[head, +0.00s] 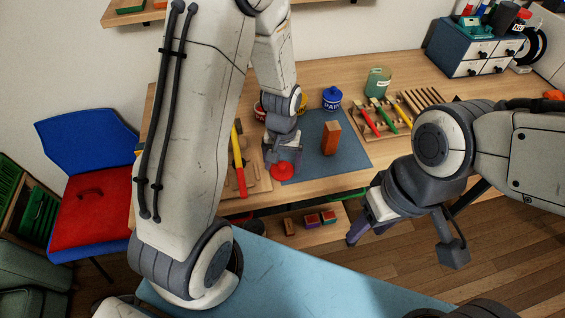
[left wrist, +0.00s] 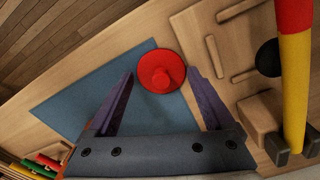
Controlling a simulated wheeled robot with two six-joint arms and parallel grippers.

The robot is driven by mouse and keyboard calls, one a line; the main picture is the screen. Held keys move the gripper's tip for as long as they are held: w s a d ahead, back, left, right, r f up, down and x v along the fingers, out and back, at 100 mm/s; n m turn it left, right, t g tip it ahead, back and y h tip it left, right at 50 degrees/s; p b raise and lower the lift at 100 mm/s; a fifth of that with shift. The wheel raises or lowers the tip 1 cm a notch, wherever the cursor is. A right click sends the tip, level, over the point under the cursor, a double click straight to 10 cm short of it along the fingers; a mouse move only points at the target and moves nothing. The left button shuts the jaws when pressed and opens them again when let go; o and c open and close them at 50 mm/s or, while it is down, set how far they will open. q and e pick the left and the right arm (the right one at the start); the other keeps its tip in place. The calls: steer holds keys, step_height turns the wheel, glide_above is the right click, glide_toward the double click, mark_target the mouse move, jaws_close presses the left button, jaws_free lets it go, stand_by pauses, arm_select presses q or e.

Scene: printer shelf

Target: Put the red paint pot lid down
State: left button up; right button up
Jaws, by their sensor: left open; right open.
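The red paint pot lid (head: 283,171), a round disc with a knob, lies flat at the near edge of the blue-grey mat (head: 348,152), knob up. In the left wrist view the lid (left wrist: 161,72) overlaps the mat's edge and the bare wood. My left gripper (head: 284,160) is open just above it; its fingers (left wrist: 160,80) stand on both sides of the lid, apart from the knob. A red pot (head: 259,109) is mostly hidden behind my left arm. My right gripper (head: 368,222) is open and empty in front of the table.
A blue paint pot (head: 332,98) and an orange-brown block (head: 331,138) stand on or near the mat. A wooden board with a yellow-and-red tool (head: 239,160) lies to the left. A rack with coloured tools (head: 385,117) stands to the right. A lower shelf (head: 338,231) holds small blocks.

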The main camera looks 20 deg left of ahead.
mark_target(282, 166)
arm_select(q)
steer(key=shift+s+a+f, duration=0.1)
steer(key=shift+s+f, duration=0.15)
steer(key=shift+f, duration=0.25)
step_height(282, 166, up, 13)
steer(key=p, duration=0.2)
steer(key=s+d+r+m, duration=0.3)
steer(key=s+d+m, duration=0.2)
steer(key=s, duration=0.3)
steer(key=s+d+r+m+h, duration=0.1)
steer(key=s+d+r+m, duration=0.2)
steer(key=s+d, duration=0.4)
steer(key=s+m, duration=0.1)
steer(key=s, duration=0.1)
steer(key=shift+s+d+m, duration=0.2)
steer(key=shift+s+m, duration=0.1)
steer(key=shift+m, duration=0.1)
